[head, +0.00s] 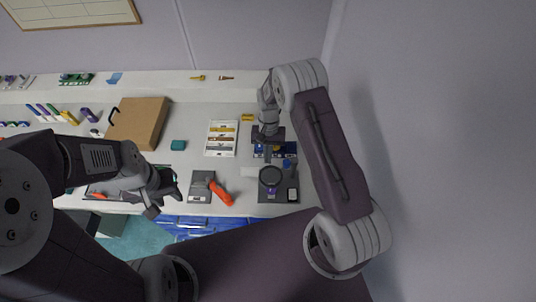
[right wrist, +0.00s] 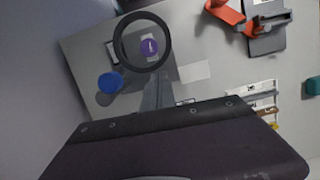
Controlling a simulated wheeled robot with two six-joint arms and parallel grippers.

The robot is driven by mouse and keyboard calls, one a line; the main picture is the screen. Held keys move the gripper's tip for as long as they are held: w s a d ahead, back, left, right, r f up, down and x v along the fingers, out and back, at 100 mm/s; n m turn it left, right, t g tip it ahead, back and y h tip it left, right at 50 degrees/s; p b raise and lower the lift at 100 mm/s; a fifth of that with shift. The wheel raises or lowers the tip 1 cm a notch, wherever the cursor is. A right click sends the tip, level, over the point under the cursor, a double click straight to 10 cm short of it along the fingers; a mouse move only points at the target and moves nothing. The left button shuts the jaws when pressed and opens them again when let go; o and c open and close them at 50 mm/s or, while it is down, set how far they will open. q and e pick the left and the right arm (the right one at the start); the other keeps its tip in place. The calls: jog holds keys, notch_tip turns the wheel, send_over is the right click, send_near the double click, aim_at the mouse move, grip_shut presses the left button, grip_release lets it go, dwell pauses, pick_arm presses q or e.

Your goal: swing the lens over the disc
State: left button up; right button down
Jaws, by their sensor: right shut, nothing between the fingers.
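The lens is a dark round ring (head: 270,176) above a dark grey base plate (head: 264,197) at the right of the bench. In the right wrist view the ring (right wrist: 142,42) frames the small purple disc (right wrist: 148,47). In the head view the disc (head: 271,190) shows just below the ring's lower edge. My right gripper (head: 267,154) is shut and empty, pointing down just behind the ring; whether it touches the ring's mount is unclear. My left gripper (head: 165,197) hangs over the front left of the bench, its fingers apart and empty.
A blue knob (right wrist: 110,82) stands at the plate's rear corner. A wall bounds the right.

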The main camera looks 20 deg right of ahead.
jog(key=b+v, duration=0.2)
jog(key=v, duration=0.6)
jog(key=shift+r+b, duration=0.35)
jog(key=shift+b, duration=0.05)
jog(key=shift+w, duration=0.1)
jog(key=s+d+f+n+t+b, duration=0.1)
jog(key=s+d+f+t+b, duration=0.1)
jog(key=s+b, duration=0.3)
jog(key=s+d+f+n+t+b, duration=0.1)
jog(key=s+f+n+b, duration=0.1)
jog(key=s, duration=0.9)
jog(key=f+b, duration=0.1)
jog(key=b, duration=0.1)
jog(key=shift+d+n+t+h+b, duration=0.3)
jog(key=shift+d+t+h+b, duration=0.05)
jog(key=shift+d+t+h, duration=0.05)
